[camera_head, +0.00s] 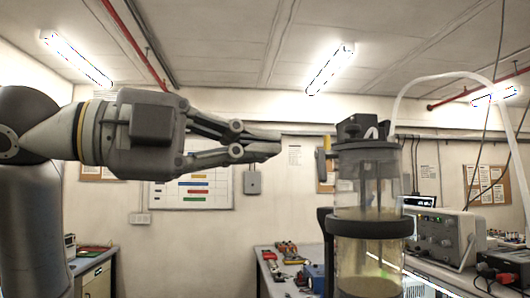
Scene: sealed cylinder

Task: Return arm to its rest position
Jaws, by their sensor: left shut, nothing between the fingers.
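My left arm comes in from the left edge, and my left gripper (279,145) points right across the middle of the view. Its fingers are together with nothing between them. The sealed cylinder (368,200) stands upright just right of the fingertips. It is clear, with a dark top fitting, a dark band around its middle and yellowish contents low down. In the picture there is a narrow gap between the fingertips and the cylinder's top. My right gripper is not in view.
A pale hose (440,77) arches from near the cylinder's top to the right. A bench instrument (440,235) stands at the right. A workbench (262,262) with tools lies behind, and a drawer cabinet (97,279) is at the lower left.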

